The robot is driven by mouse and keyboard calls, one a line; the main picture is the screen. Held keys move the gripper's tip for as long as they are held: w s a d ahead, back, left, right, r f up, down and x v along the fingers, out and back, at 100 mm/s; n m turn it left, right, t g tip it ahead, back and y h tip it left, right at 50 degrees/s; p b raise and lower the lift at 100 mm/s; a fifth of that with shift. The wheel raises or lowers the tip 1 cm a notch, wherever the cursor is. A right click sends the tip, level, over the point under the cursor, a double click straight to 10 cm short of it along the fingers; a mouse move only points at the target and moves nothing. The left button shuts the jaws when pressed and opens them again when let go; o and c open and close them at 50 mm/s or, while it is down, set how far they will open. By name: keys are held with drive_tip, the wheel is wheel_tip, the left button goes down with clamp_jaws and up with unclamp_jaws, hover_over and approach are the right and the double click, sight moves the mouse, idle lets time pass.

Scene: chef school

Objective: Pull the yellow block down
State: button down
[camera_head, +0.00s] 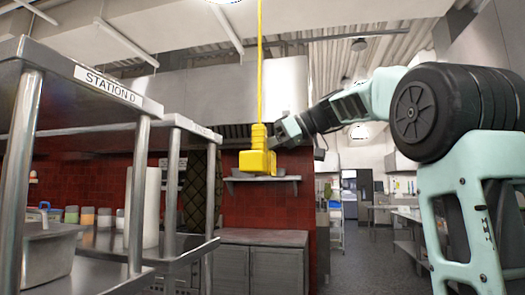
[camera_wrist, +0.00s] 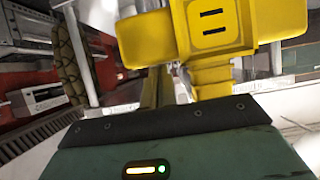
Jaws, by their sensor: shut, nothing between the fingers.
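The yellow block (camera_head: 257,161) hangs in the air at the end of a yellow cord (camera_head: 260,60) that comes down from above. It has a wide lower part and a narrower neck on top. In the wrist view the yellow block (camera_wrist: 215,30) is large and close, with dark slots on its face. My gripper (camera_head: 274,141) is at the right side of the block's neck, shut and holding nothing. I cannot tell whether it touches the block. The fingertips are hard to make out in the wrist view.
A steel shelf rack labelled Station D (camera_head: 108,86) stands at the left, with a pot (camera_head: 47,250) and several jars. A small wall shelf (camera_head: 262,179) lies behind the block, above a grey cabinet (camera_head: 262,238). Open floor (camera_head: 370,260) lies at the right.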

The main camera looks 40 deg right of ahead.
wheel_tip(320, 180, down, 4)
drive_tip(key=b, duration=0.4)
drive_tip(key=shift+f, duration=0.25)
drive_tip(key=shift+r+p, duration=2.4)
drive_tip(key=shift+r, duration=0.7)
drive_tip(key=f+v, duration=0.1)
drive_tip(key=v, duration=0.7)
drive_tip(key=shift+s+d+f+p, duration=0.3)
drive_tip(key=shift+s+f, duration=0.05)
